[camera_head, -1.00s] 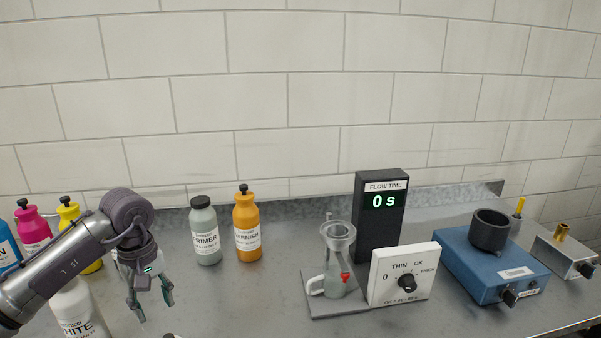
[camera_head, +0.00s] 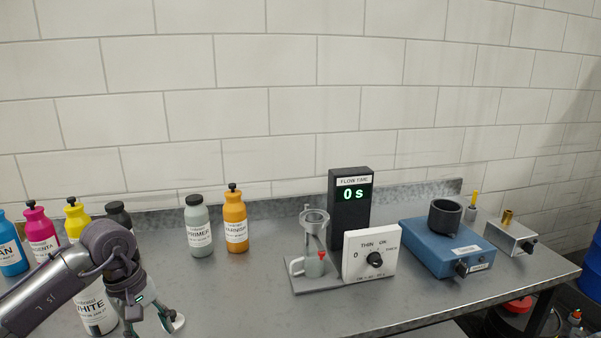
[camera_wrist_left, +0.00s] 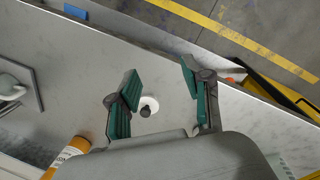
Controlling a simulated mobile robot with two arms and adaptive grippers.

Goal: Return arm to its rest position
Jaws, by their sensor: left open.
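My left arm comes in from the left in the head view, and its gripper (camera_head: 152,322) hangs low over the near left part of the bench. The gripper also shows in the left wrist view (camera_wrist_left: 160,88), with its two green-padded fingers spread apart and nothing between them. A small white disc with a dark knob (camera_wrist_left: 149,106) lies below, beyond the fingers; in the head view it is partly hidden by the gripper. The white bottle (camera_head: 96,312) stands just left of the gripper, partly covered by my arm. My right gripper is not in view.
Cyan (camera_head: 11,247), magenta (camera_head: 40,233) and yellow (camera_head: 76,217) bottles stand behind my arm. Primer (camera_head: 198,228) and varnish (camera_head: 235,219) bottles stand right of it. A flow cup stand (camera_head: 312,243), timer (camera_head: 349,208) and blue device (camera_head: 446,248) stand farther right. The middle front bench (camera_head: 235,300) is clear.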

